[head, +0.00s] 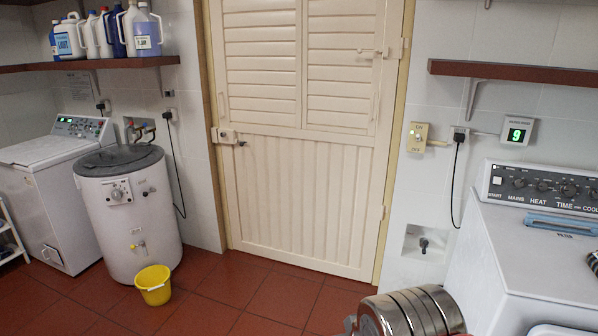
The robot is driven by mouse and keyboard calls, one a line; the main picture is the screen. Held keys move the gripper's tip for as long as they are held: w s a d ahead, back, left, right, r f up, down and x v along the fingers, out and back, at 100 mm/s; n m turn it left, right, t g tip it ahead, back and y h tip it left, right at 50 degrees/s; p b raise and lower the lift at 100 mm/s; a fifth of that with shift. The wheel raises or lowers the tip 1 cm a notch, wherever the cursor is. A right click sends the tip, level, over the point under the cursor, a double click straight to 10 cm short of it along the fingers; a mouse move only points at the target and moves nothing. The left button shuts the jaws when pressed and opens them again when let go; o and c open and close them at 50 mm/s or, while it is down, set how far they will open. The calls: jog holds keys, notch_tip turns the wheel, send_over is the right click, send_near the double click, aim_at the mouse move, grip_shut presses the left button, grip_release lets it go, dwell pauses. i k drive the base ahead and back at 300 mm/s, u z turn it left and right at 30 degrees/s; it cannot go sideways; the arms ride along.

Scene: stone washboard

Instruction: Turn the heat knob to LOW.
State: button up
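The knob labelled HEAT (542,186) is a dark round knob on the control panel (507,194) of the white machine (540,245) at the right. It sits between the MAINS knob (519,183) and the larger TIME knob (569,190). Its pointer and setting marks are too small to read, so I cannot tell its setting. No gripper fingers show in the head view, and nothing is seen touching the knob.
A silver banded cylinder at the bottom right seems to be part of my arm. A blue object (562,224) lies on the white machine below the panel. A brown shelf (512,71) overhangs the panel. A yellow bucket (154,286) stands left. Red floor before the door is clear.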

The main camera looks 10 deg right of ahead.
aim_at(539, 186)
jog(key=z, duration=0.05)
jog(key=i, duration=1.65)
jog(key=z, duration=0.6)
jog(key=i, duration=0.65)
jog(key=z, duration=0.8)
jog(key=i, duration=0.6)
jog(key=z, duration=0.55)
jog(key=i, duration=0.65)
jog(key=z, duration=0.05)
